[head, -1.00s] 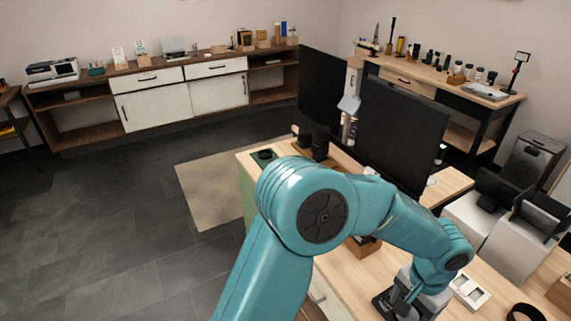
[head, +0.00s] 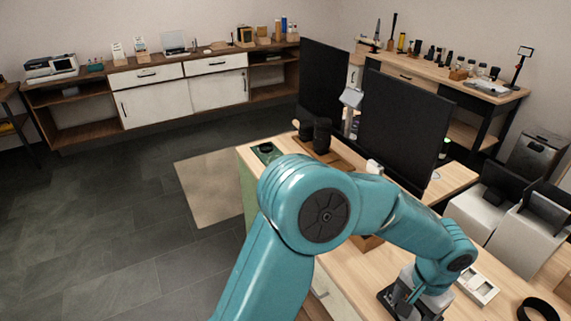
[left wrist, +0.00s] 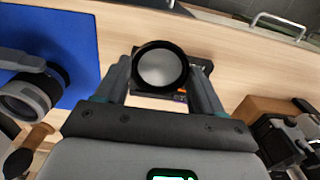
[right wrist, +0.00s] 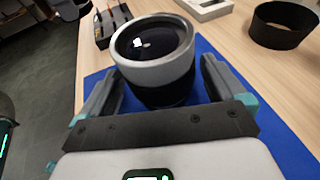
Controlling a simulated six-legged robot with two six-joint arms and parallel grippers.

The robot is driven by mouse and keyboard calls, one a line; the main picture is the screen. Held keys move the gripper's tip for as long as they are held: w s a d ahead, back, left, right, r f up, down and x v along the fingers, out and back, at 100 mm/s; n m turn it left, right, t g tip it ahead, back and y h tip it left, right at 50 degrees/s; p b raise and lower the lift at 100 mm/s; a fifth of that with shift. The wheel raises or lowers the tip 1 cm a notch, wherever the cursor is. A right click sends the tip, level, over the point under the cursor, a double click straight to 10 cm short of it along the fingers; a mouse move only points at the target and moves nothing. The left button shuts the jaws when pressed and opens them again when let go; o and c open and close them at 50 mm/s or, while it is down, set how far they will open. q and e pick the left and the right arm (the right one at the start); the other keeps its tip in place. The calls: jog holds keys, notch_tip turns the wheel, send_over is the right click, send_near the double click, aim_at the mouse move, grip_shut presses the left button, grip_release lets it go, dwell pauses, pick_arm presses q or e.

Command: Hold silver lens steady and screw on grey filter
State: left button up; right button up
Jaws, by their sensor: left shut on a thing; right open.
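The grey filter (left wrist: 160,68), a round grey disc with a black rim, is in the left wrist view. My left gripper (left wrist: 161,80) is shut on its sides; in the head view the same gripper (head: 404,302) is low at the right, over the bench. The silver lens (right wrist: 155,52) has a broad silver ring at its top and a black lower body. It stands on the blue mat (right wrist: 288,140), between the fingers of my open right gripper (right wrist: 158,80). The lens also shows at the left edge of the left wrist view (left wrist: 28,98). My right gripper is out of the head view.
A slotted dark case (right wrist: 112,24) lies beyond the lens. A white tray (head: 477,285) and a black ring (head: 537,309) lie on the bench right of my left gripper. Monitors (head: 403,125) stand behind. A wooden box with dark gear (left wrist: 262,108) is at the right in the left wrist view.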

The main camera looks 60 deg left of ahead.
pick_arm(q)
jog(key=shift+d+f, duration=0.1)
jog(key=shift+f, duration=0.1)
pick_arm(e)
jog(key=shift+w+a+f, duration=0.1)
jog(key=shift+a, duration=0.1)
jog(key=shift+a, duration=0.1)
jog(key=c, duration=0.7)
jog(key=shift+o, duration=0.2)
